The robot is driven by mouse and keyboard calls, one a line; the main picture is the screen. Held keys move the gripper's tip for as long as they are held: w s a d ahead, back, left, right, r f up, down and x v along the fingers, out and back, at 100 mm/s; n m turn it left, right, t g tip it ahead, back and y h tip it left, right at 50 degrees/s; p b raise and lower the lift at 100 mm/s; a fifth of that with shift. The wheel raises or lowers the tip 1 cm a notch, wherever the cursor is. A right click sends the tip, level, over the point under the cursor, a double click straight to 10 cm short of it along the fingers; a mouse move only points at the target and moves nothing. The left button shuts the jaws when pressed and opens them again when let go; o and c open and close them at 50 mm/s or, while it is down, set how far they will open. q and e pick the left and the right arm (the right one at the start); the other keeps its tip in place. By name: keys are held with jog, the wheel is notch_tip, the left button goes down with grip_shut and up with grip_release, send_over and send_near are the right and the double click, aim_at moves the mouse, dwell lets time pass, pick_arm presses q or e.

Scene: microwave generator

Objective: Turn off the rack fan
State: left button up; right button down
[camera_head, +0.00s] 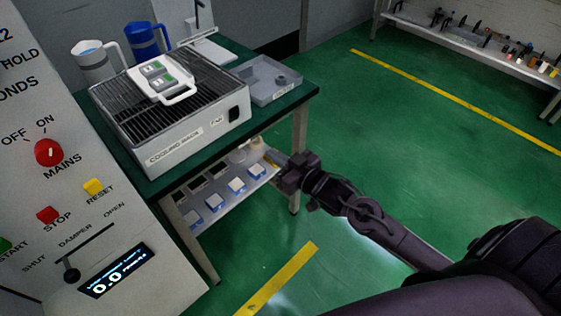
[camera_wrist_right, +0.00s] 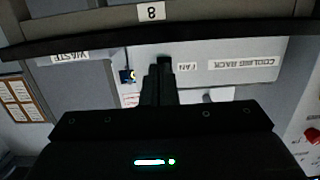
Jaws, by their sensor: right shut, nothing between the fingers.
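The cooling rack (camera_head: 190,138) is a white box with a dark wire grille, standing on a green-topped table. Its front face has a FAN label and a black fan switch (camera_head: 234,114). In the right wrist view the rack's white face (camera_wrist_right: 225,85) shows its labels, and the dark switch (camera_wrist_right: 163,62) is just beyond the fingers, partly hidden by them. My right gripper (camera_head: 276,158) is shut and empty, to the right of and below the switch, apart from it in the head view. Whether the switch is on or off cannot be told. My left gripper is not in view.
A white-and-grey item with a handle (camera_head: 162,80) lies on the grille. A grey tray (camera_head: 262,97) stands right of the rack, with jugs (camera_head: 142,42) behind. A shelf (camera_head: 215,208) with small blue-and-white items is below. A control panel (camera_head: 60,200) fills the left. Green floor is clear at right.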

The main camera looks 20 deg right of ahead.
jog(key=shift+s+d+f, duration=0.2)
jog(key=shift+s+d, duration=0.05)
jog(key=shift+s, duration=0.45)
jog(key=s+d+f+m+g+h, duration=0.1)
jog(key=s+d+f+g+h, duration=0.15)
jog(key=f, duration=0.75)
jog(key=s+d+f+g+h, duration=0.1)
jog(key=s+d+f+g, duration=0.2)
jog(key=f, duration=0.8)
jog(key=s+d+f+m+g+h, duration=0.15)
jog(key=s+f, duration=0.35)
jog(key=f, duration=0.5)
jog(key=s+a+f+g, duration=0.1)
jog(key=s+f+g, duration=0.1)
jog(key=s+f, duration=0.4)
jog(key=s+a+f+g, duration=0.2)
jog(key=s+f, duration=0.5)
jog(key=s, duration=0.7)
jog(key=s+a+f+g, duration=0.2)
jog(key=s+f, duration=0.4)
jog(key=s, duration=0.4)
jog(key=shift+s+a+f+n+g+h, duration=0.25)
jog(key=shift+n+g, duration=0.2)
jog(key=shift+g, duration=0.35)
jog(key=shift+d, duration=0.1)
